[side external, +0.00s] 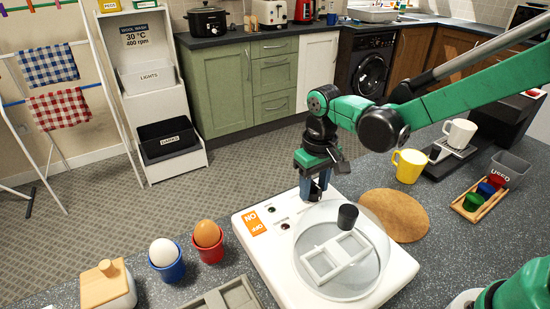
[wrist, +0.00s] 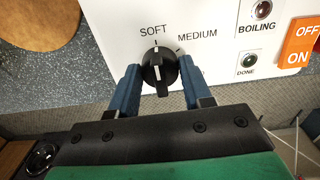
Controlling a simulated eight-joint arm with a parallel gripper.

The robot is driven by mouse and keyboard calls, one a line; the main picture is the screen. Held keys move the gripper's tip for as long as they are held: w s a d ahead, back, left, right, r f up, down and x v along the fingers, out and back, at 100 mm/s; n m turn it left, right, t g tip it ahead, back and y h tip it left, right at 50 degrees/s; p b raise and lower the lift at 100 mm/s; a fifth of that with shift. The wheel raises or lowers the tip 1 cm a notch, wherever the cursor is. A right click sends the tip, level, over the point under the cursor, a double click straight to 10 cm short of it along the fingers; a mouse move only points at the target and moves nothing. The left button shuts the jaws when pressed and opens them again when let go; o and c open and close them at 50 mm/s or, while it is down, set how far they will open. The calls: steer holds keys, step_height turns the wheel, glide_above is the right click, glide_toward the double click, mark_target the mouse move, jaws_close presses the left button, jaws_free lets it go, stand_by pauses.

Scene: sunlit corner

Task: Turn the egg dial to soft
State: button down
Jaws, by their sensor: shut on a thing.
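The black egg dial (wrist: 158,70) is on the white egg cooker's panel, under the printed words SOFT and MEDIUM; a third label is mostly hidden by a finger. My gripper (wrist: 159,84) has its blue fingers on either side of the dial, shut on it. The dial's ridge runs nearly upright in the wrist view, its upper end near the tick by SOFT; its white mark is too small to read exactly. In the side view my gripper (side external: 316,190) reaches down to the back edge of the egg cooker (side external: 262,262), hiding the dial.
The cooker has a clear lid (side external: 365,275) with a black knob and an orange switch (side external: 254,222). A white egg (side external: 164,252) and a brown egg (side external: 206,234) stand in cups on the left. A yellow mug (side external: 408,166) and a round brown mat (side external: 396,216) are on the right.

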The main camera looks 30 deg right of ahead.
mark_target(315, 184)
steer(key=shift+c, duration=1.9)
jaws_free()
steer(key=shift+r, duration=2.8)
steer(key=s+d+r+t, duration=0.3)
steer(key=s+d+t, duration=0.2)
steer(key=s+t, duration=0.2)
steer(key=shift+s+r, duration=0.15)
steer(key=shift+s, duration=0.4)
